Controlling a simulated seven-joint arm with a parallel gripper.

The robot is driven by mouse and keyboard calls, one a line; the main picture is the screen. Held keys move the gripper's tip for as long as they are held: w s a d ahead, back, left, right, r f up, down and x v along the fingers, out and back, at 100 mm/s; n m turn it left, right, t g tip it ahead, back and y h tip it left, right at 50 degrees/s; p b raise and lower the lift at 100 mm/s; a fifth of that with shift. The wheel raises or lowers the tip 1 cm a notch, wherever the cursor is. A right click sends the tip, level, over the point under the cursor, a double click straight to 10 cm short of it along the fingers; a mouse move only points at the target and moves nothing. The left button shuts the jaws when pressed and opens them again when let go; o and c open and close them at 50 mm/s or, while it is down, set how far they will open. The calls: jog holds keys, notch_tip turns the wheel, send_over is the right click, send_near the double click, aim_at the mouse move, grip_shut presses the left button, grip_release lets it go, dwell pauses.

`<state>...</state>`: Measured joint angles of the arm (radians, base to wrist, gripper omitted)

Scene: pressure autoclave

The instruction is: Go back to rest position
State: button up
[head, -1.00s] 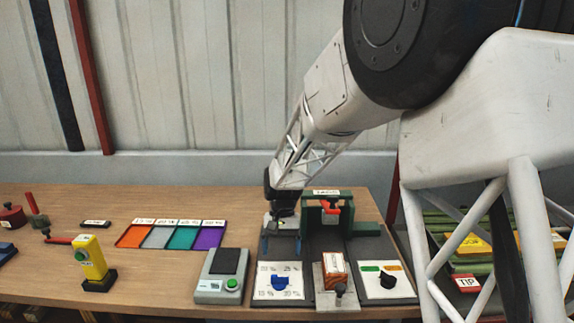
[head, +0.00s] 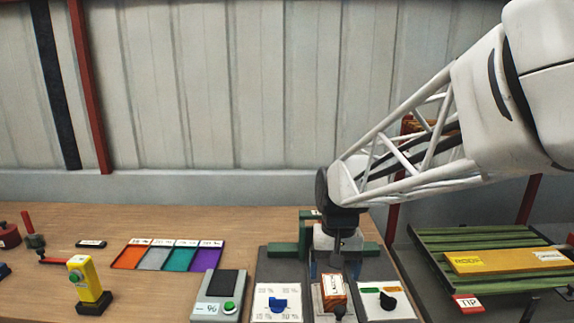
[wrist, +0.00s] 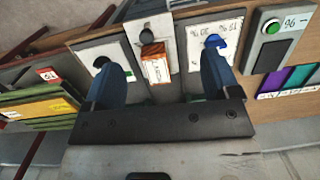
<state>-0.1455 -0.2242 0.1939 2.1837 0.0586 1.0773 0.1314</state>
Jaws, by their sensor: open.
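My gripper (head: 337,260) hangs over the back of the dark panel block in the head view. In the wrist view its two blue fingers (wrist: 160,62) are spread wide with nothing held between them. Beyond the fingers is an orange block with a white label (wrist: 156,65), which also shows in the head view (head: 334,290). My arm reaches in from the upper right. It hides much of the green frame (head: 287,248) behind the gripper.
A blue-knob dial panel (head: 276,303) and a black-knob panel (head: 389,300) flank the orange block. A scale (head: 219,295), coloured trays (head: 166,256) and a yellow button post (head: 88,283) stand left. A green slatted rack (head: 500,240) with a yellow bar is at right.

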jog(key=s+d+r+t, duration=0.1)
jog(key=s+d, duration=0.3)
jog(key=s, duration=0.5)
jog(key=s+d+r+t, duration=0.1)
jog(key=s+d, duration=0.3)
jog(key=s, duration=0.6)
jog(key=shift+s+d+r+t+h, duration=0.2)
jog(key=shift+d+r+t+h, duration=0.1)
jog(key=shift+t, duration=0.6)
